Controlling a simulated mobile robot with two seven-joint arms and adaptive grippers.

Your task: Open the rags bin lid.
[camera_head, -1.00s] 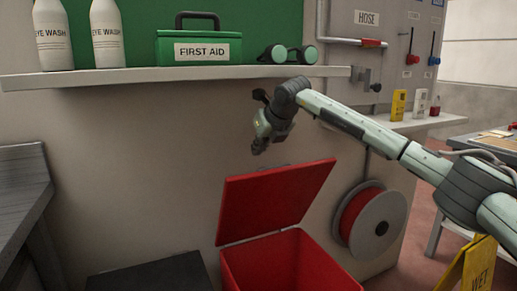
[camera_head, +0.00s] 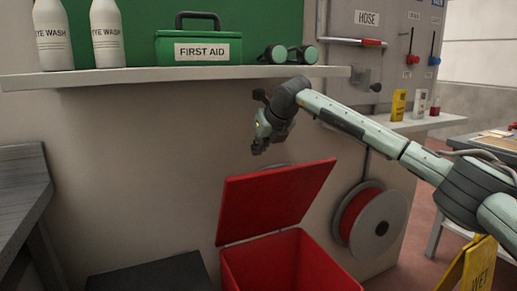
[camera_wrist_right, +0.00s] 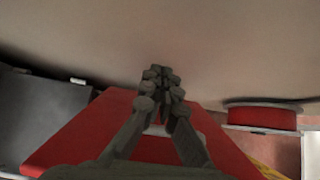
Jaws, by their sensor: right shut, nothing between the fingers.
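The red rags bin (camera_head: 285,265) stands on the floor at the bottom middle of the head view. Its red lid (camera_head: 272,200) is raised, tilted up and back toward the wall, and the bin's mouth shows open. My right gripper (camera_head: 258,149) is above the lid's upper edge, apart from it, with its fingers together and empty. In the right wrist view the fingers (camera_wrist_right: 160,85) are closed, with the red lid (camera_wrist_right: 90,135) below them. My left gripper is not in view.
A shelf (camera_head: 180,76) above the bin holds a green first aid box (camera_head: 199,48), eye wash bottles (camera_head: 107,30) and goggles. A hose reel (camera_head: 375,220) is right of the bin. A dark box (camera_head: 150,275) is left of it, and a yellow wet-floor sign (camera_head: 475,268) stands at lower right.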

